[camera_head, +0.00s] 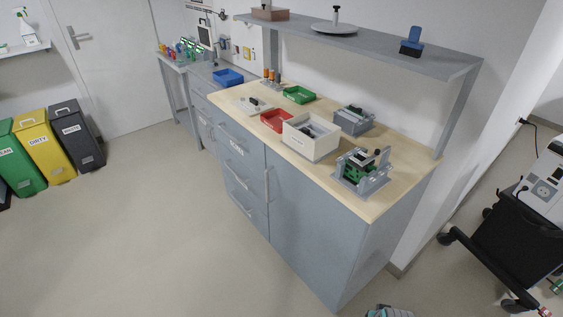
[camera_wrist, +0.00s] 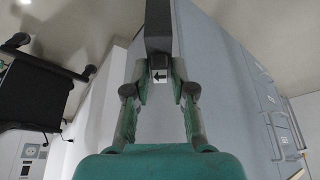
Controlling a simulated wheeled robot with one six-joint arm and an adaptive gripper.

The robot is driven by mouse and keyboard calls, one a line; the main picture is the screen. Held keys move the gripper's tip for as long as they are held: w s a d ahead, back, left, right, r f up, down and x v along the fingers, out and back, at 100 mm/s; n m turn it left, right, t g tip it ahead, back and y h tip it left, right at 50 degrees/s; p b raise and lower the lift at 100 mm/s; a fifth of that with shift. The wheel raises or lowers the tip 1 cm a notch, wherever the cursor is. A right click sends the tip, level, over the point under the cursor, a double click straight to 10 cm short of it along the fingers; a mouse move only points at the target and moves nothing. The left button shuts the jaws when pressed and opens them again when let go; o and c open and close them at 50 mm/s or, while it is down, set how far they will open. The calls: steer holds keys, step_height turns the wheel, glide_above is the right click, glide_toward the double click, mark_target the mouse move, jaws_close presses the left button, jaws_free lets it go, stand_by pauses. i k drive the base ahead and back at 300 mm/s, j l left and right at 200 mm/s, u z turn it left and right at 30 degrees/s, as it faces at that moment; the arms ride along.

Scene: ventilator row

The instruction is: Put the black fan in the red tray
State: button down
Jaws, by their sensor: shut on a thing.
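In the wrist view my gripper (camera_wrist: 160,73) is shut on a dark, slab-like thing, the black fan (camera_wrist: 158,28), seen nearly edge-on. The fan carries a small white label with a black arrow between the fingertips, and its far end runs out of the top of the picture. The red tray (camera_head: 265,124) sits on the wooden worktop in the head view, just left of a white bin, which hides part of it. I see nothing inside the red tray. The gripper's fingers and the fan cannot be made out in the head view.
The white bin (camera_head: 300,147) holds dark parts. A green tray (camera_head: 299,95), a blue tray (camera_head: 228,78) and a grey fixture with a green part (camera_head: 358,173) stand on the benches. A shelf (camera_head: 370,50) overhangs the back.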

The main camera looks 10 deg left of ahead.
mark_target(277, 124)
steer(key=i+j, duration=0.6)
steer(key=j, duration=0.2)
steer(key=i+j, duration=0.25)
steer(key=j, duration=0.15)
